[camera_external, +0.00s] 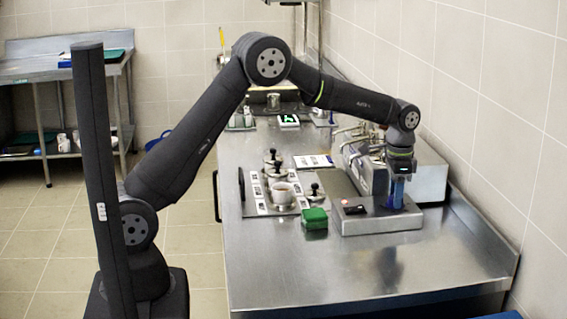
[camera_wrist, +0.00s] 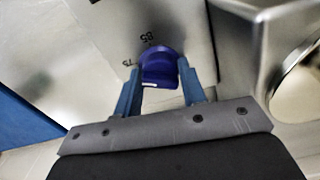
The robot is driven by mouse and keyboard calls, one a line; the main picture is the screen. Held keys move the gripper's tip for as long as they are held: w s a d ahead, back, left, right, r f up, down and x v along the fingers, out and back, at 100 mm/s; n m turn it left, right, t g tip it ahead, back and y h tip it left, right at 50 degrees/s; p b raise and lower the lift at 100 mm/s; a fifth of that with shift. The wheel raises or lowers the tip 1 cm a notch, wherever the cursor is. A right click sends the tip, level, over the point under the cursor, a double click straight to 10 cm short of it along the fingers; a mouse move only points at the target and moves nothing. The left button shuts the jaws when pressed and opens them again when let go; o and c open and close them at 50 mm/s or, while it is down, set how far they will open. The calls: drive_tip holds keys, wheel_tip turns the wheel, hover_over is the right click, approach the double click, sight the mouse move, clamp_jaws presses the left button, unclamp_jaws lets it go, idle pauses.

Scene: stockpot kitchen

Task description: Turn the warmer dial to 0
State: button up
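The warmer dial is a dark blue knob (camera_wrist: 159,66) in the wrist view, with a short white mark on its near edge. The printed numbers 85 and 75 show on the pale panel beside it. My gripper (camera_wrist: 160,78) has one blue finger on each side of the knob. Both fingertips appear to touch it, with no clear gap. In the external view my gripper (camera_external: 397,194) points down at the low metal warmer (camera_external: 375,224) on the counter. The knob is hard to tell from the fingers there. The 0 mark is not visible.
A green block (camera_external: 314,219) stands just left of the warmer. A tray with lidded pots and a cup (camera_external: 282,194) lies farther left. A metal unit (camera_external: 424,172) stands behind my gripper. The front of the counter (camera_external: 300,265) is clear.

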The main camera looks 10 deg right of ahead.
drive_tip(key=shift+n, duration=0.4)
drive_tip(key=n, duration=0.5)
drive_tip(key=shift+n, duration=0.3)
drive_tip(key=n, duration=1.2)
drive_tip(key=shift+n, duration=0.3)
drive_tip(key=n, duration=0.4)
drive_tip(key=shift+n, duration=0.4)
drive_tip(key=shift+r, duration=0.1)
drive_tip(key=o, duration=1)
